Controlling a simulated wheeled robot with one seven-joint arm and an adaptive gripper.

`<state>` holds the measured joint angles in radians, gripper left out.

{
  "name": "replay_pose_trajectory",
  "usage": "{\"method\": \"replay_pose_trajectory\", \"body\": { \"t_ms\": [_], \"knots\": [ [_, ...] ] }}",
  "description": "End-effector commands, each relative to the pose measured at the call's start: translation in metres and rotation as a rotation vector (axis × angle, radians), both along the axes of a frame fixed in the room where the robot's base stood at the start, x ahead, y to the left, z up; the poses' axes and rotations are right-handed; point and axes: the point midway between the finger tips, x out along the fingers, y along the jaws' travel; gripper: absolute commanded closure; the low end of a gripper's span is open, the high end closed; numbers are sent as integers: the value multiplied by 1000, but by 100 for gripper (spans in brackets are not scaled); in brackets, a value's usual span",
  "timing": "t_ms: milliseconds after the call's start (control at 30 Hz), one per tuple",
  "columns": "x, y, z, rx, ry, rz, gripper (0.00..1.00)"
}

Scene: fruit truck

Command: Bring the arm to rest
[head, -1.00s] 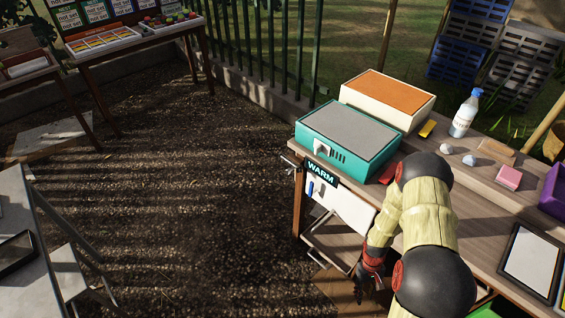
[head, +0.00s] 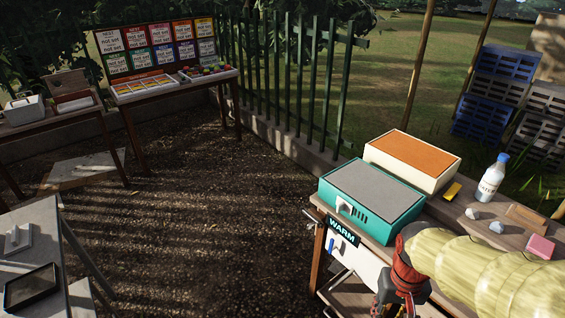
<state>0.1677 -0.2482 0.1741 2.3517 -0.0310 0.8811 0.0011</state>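My arm, in a yellowish sleeve, comes in from the lower right of the head view and reaches over the right table (head: 505,240). My gripper (head: 395,308) hangs at the bottom edge of the view, in front of the table's near side by the WARM sign (head: 343,231). Its fingers are dark and partly cut off by the frame edge, so their opening does not show. No held object is visible.
A teal box (head: 372,190) and an orange-topped box (head: 415,160) stand on the right table, with a bottle (head: 491,180) and small items beside them. A grey table (head: 35,245) stands at left, a sign board (head: 155,48) behind. The gravel between is clear.

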Motion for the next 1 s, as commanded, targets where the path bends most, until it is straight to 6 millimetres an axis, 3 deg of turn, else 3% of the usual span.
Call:
{"method": "replay_pose_trajectory", "body": {
  "t_ms": [33, 100, 500, 700, 1000],
  "knots": [
    [-6, 7, 20, -2, -45, 10, 71],
    [-13, 16, 41, -1, -102, 23, 71],
    [-33, 49, 153, -18, -463, 120, 71],
    [-36, 57, 170, -16, -513, 149, 71],
    [-36, 57, 170, -16, -513, 149, 71]
  ]
}}
